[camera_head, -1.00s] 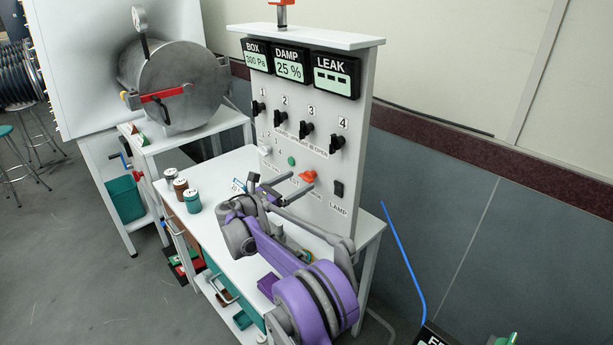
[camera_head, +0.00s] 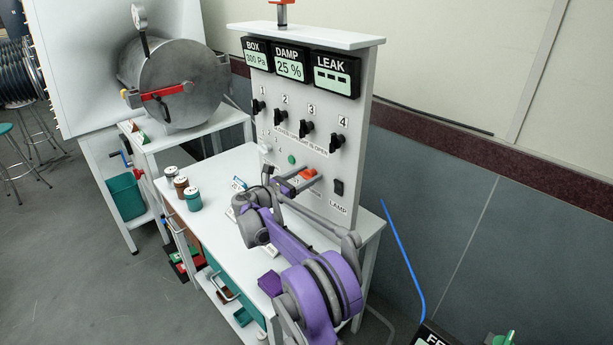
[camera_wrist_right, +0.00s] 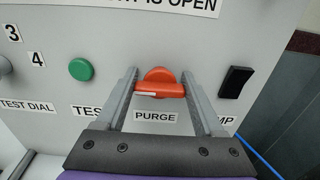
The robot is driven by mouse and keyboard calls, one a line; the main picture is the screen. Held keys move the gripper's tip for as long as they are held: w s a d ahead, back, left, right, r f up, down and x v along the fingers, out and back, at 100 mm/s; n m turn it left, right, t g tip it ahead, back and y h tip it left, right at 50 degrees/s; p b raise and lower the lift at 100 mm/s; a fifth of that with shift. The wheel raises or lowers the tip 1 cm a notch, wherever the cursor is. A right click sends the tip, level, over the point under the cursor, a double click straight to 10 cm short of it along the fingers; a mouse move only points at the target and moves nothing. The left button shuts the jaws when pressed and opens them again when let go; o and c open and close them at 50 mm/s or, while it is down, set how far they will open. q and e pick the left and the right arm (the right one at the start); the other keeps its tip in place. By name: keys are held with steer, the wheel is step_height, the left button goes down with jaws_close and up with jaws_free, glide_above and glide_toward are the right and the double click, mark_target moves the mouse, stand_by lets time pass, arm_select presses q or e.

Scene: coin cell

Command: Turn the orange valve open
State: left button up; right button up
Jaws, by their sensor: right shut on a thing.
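The orange valve (camera_head: 307,174) is on the upright grey panel, low and left of the black lamp switch. In the right wrist view its orange handle (camera_wrist_right: 160,89) lies level, above the label PURGE. My right gripper (camera_wrist_right: 159,80) has one finger at each end of the handle and is shut on it. In the head view the same gripper (camera_head: 296,181) reaches the valve from the front, and its fingers hide part of it. My left gripper is in neither view.
A green button (camera_wrist_right: 81,69) is left of the valve, and the black lamp switch (camera_wrist_right: 236,82) is right. Black numbered valves (camera_head: 307,131) are above. Small jars (camera_head: 192,199) stand on the white bench (camera_head: 219,171) at left.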

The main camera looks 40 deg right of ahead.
steer(key=c, duration=0.4)
steer(key=m, duration=0.3)
steer(key=shift+s+m, duration=0.1)
steer(key=shift+m, duration=0.2)
steer(key=m, duration=0.4)
steer(key=shift+m, duration=0.3)
steer(key=m, duration=0.5)
steer(key=shift+s+f, duration=0.1)
steer(key=shift+f+m, duration=0.1)
steer(key=shift+m, duration=2.3)
